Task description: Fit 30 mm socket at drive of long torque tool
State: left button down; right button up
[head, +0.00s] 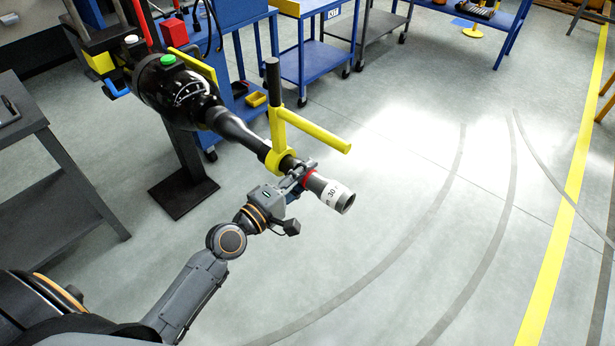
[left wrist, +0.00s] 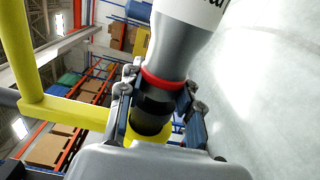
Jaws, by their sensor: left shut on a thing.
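The long torque tool (head: 232,127) hangs at the upper left, black with a yellow handle (head: 311,130), its drive end pointing down to the right. The 30 mm socket (head: 336,196), grey with a white "30" label and a red ring, is at the tool's drive end and in line with it. My left gripper (head: 298,178) is shut around the socket's red-ringed end. In the left wrist view the socket (left wrist: 182,45) sits between the fingers, with a dark part and the yellow collar (left wrist: 150,137) just behind. The fingers partly hide the joint, so I cannot tell how deeply it is seated. My right gripper is not in view.
The tool is carried by a dark stand with a base plate (head: 183,192) on the floor. A grey table (head: 50,180) stands at the left. Blue carts (head: 318,68) stand at the back. The floor to the right is open, with a yellow line (head: 565,230).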

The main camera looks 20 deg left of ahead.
pick_arm(q)
jog(key=shift+w+a+r, duration=0.15)
jog(key=shift+w+a, duration=0.05)
jog(key=shift+a, duration=0.4)
jog(key=shift+w+a+r, duration=0.1)
jog(key=shift+a+r, duration=0.05)
jog(key=shift+r, duration=0.05)
dwell(1.4)
jog(key=c, duration=0.9)
grip_release()
jog(key=shift+o, duration=0.4)
jog(key=shift+f, duration=0.1)
